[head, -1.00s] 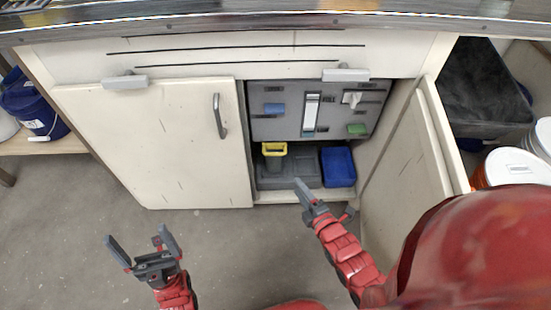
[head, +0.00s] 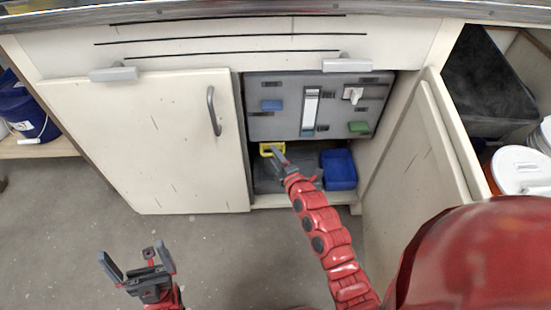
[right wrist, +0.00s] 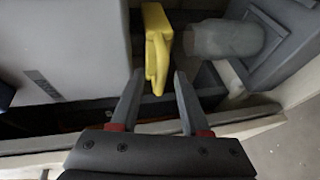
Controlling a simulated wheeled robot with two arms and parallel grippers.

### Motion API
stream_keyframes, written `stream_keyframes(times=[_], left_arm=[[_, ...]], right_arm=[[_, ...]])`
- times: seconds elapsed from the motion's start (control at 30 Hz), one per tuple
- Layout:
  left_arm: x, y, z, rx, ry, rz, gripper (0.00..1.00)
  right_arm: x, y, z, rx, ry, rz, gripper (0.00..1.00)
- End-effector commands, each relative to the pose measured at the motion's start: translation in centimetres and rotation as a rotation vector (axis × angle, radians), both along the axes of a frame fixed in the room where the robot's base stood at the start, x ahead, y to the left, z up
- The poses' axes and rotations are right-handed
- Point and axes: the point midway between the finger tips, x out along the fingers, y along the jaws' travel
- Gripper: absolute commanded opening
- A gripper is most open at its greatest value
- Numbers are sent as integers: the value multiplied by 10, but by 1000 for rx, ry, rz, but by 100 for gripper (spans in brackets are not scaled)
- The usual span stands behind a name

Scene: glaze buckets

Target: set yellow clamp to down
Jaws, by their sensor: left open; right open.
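The yellow clamp (head: 267,149) sits low inside the open cabinet, below the grey panel. It also shows in the right wrist view (right wrist: 157,48), just beyond and between my fingertips. My right gripper (head: 275,156) is open at the clamp and partly hides it in the head view. In the right wrist view its two fingers (right wrist: 158,85) stand either side of the clamp's near end; I cannot tell whether they touch it. My left gripper (head: 138,260) is open and empty above the floor at the lower left.
The grey panel (head: 345,124) carries a blue block, a white slider, a white knob and a green block. A blue bin (head: 339,170) stands right of the clamp. The left door (head: 150,140) is closed; the right door (head: 415,165) is open. The floor in front is clear.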

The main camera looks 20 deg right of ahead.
Motion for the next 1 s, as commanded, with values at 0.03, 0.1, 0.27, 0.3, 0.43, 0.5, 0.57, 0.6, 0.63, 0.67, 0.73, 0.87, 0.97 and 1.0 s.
stream_keyframes(times=[0.03,0.1,0.27,0.3,0.43,0.5,0.57,0.6,0.63,0.67,0.73,0.87,0.97,1.0], left_arm=[[0,0,0,0,0,0,100],[0,0,0,0,-1,0,100],[0,0,0,0,-1,0,100],[0,0,0,0,-1,0,100],[0,0,0,0,-1,0,100],[0,0,0,0,-1,0,100],[0,0,0,0,-1,0,100],[0,0,0,0,-1,0,100],[0,0,0,0,-1,0,100],[0,0,0,0,-1,0,100],[0,0,0,0,-1,0,100],[0,0,0,0,-1,0,100],[0,0,0,0,-1,0,100],[0,0,0,0,-1,0,100]], right_arm=[[1,0,0,0,0,0,46],[0,0,0,0,1,0,46],[0,0,-1,0,1,0,39],[0,0,-1,0,1,0,32],[0,0,-1,0,2,0,8],[0,0,-1,0,2,0,0],[0,0,-1,-1,2,0,0],[0,0,-1,0,2,-1,0],[0,0,-1,0,2,-1,0],[0,0,-1,0,2,-1,0],[0,0,-1,-1,2,-1,0],[0,0,-1,-1,2,-1,0],[0,0,-1,0,2,-1,0],[0,0,-1,-1,2,-1,0]])
